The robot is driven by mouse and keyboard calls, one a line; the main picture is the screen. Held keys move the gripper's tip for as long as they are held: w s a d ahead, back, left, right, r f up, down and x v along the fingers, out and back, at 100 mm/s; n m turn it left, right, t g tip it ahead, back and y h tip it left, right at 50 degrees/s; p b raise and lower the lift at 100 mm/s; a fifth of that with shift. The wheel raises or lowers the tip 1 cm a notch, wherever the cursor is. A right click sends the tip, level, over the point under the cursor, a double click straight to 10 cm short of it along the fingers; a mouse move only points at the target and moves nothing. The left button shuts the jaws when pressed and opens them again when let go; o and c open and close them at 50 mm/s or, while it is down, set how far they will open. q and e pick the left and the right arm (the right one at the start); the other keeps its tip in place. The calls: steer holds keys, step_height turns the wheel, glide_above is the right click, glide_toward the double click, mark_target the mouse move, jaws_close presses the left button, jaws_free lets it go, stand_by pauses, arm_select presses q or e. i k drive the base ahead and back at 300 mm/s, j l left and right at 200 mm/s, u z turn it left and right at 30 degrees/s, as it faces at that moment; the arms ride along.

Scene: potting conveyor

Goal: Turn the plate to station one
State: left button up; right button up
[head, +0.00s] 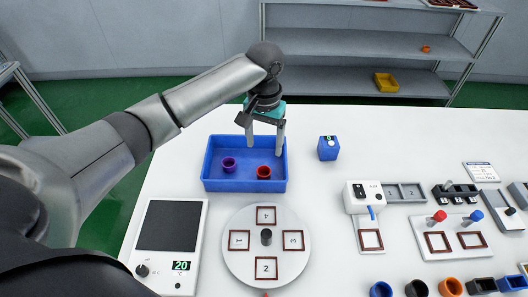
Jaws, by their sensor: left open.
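The plate (244,264) is a round pale disc on the white table with a dark knob (266,237) at its centre. Square brown-framed stations lie around the knob, each with a small mark. The nearest mark reads 2 and the right one looks like 3; the left and far marks are too small to read surely. A small red mark shows on the table by the plate's near edge. My left gripper (265,146) is open, fingers pointing down, over the blue tray (215,185) behind the plate, apart from the knob. My right gripper is not in view.
The tray holds a purple pot (229,165) and a red pot (264,172). A blue block (328,148) stands right of it. A white dispenser (361,198) and several coloured pots line the right.

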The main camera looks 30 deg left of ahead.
mark_target(266, 245)
steer(key=u, duration=0.85)
